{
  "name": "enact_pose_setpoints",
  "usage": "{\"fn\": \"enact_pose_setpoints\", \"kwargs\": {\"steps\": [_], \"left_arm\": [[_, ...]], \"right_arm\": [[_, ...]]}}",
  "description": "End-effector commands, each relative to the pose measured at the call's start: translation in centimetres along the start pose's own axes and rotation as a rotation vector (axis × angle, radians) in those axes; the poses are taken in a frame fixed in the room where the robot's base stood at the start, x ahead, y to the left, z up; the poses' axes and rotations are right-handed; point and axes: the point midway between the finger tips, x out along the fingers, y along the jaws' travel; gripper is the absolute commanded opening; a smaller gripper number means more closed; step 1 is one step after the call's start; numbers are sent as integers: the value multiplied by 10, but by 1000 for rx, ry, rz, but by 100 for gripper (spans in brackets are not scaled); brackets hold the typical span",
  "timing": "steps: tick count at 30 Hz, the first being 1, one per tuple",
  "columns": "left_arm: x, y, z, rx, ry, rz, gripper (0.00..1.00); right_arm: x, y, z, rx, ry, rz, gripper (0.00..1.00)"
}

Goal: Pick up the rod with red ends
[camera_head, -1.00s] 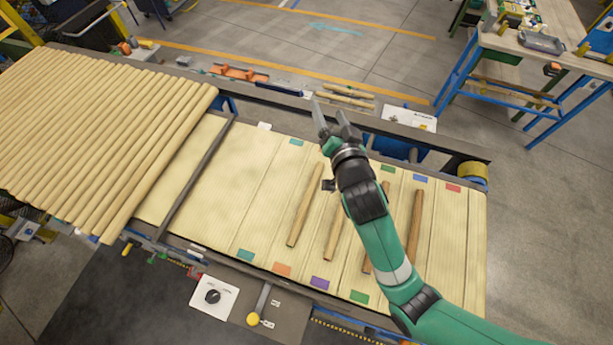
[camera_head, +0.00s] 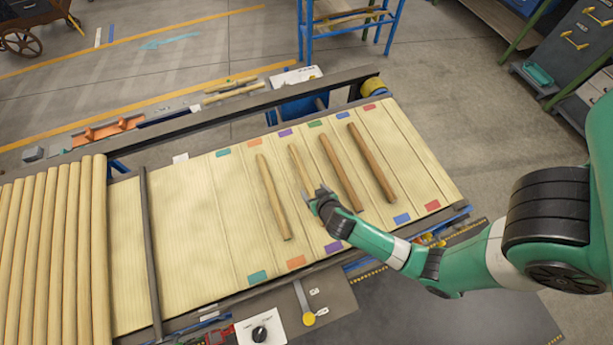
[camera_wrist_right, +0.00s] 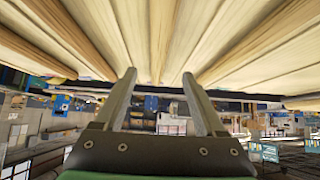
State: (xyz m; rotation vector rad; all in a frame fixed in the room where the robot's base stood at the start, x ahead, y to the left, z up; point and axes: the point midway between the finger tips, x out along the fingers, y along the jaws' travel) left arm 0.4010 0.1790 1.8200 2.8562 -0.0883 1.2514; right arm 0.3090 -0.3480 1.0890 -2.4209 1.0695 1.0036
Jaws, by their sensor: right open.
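Four wooden rods lie apart on the pale ribbed belt (camera_head: 195,220): the leftmost rod (camera_head: 273,197), a second rod (camera_head: 298,165), a third rod (camera_head: 341,173) and the rightmost rod (camera_head: 371,163). I see no red ends on any of them. Red patches lie on the belt, a far one (camera_head: 369,107) and a near one (camera_head: 432,205), with no rod between them. My right gripper (camera_head: 319,191) is over the lower part of the second rod, hiding it. Contact cannot be told. In the right wrist view its fingers (camera_wrist_right: 161,88) stand apart with nothing held. My left gripper is out of view.
Rows of thick pale rods (camera_head: 55,240) lie at the left behind a dark crossbar (camera_head: 151,250). A dark rail (camera_head: 230,118) runs along the belt's far side. A control box (camera_head: 262,331) with a knob and a yellow-knobbed lever (camera_head: 308,319) stand at the near edge.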

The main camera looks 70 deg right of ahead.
Motion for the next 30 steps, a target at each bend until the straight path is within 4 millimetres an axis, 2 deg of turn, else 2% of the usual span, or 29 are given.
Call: {"fn": "enact_pose_setpoints", "kwargs": {"steps": [1,4,11,21,29,30], "left_arm": [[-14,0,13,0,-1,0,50],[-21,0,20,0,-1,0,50],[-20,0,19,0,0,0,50],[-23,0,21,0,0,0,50],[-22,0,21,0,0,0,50],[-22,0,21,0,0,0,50]], "right_arm": [[16,1,6,4,2,2,72],[29,1,4,2,1,2,72],[33,0,0,-1,0,0,72],[80,4,0,-1,-1,1,72],[83,4,-1,-1,1,-1,72],[83,3,-1,-1,1,-1,65]]}}
